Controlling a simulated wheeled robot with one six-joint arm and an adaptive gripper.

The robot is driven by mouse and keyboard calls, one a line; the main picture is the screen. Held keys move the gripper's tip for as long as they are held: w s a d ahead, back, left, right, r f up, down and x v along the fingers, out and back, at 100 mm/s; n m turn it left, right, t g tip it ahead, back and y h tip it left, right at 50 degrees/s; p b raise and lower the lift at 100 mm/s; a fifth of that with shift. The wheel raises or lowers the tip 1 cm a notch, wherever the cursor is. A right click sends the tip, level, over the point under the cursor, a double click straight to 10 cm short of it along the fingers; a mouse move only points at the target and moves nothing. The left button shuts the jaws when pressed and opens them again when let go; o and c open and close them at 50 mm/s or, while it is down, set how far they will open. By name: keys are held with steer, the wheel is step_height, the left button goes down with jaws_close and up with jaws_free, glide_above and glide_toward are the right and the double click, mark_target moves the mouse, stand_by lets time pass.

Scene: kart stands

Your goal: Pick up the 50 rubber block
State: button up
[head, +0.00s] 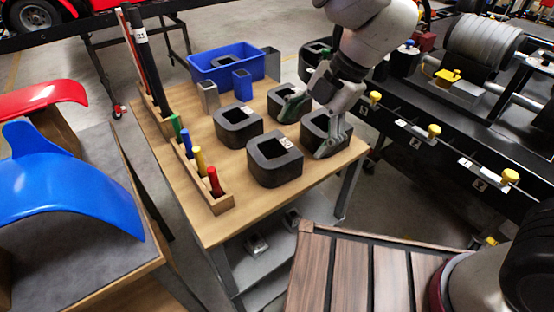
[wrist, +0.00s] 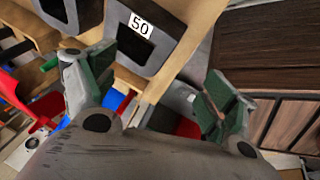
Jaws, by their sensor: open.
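A dark, hollow rubber block with a white label reading 50 (wrist: 165,45) shows at the top of the wrist view, beyond the fingers. I cannot tell whether a finger touches the block.
Other dark blocks stand close by: front middle (head: 264,176), left (head: 226,137) and behind (head: 278,96). A blue bin (head: 213,74) stands at the back of the wooden table (head: 232,221). A wooden rack (head: 219,203) with coloured handles lines the left edge. A black kart stand (head: 405,142) is at the right.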

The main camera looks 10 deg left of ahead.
mark_target(286, 156)
steer(key=shift+n, duration=0.4)
steer(key=x, duration=0.9)
steer(key=shift+w+a, duration=0.2)
steer(key=shift+a, duration=0.05)
steer(key=shift+c, duration=0.4)
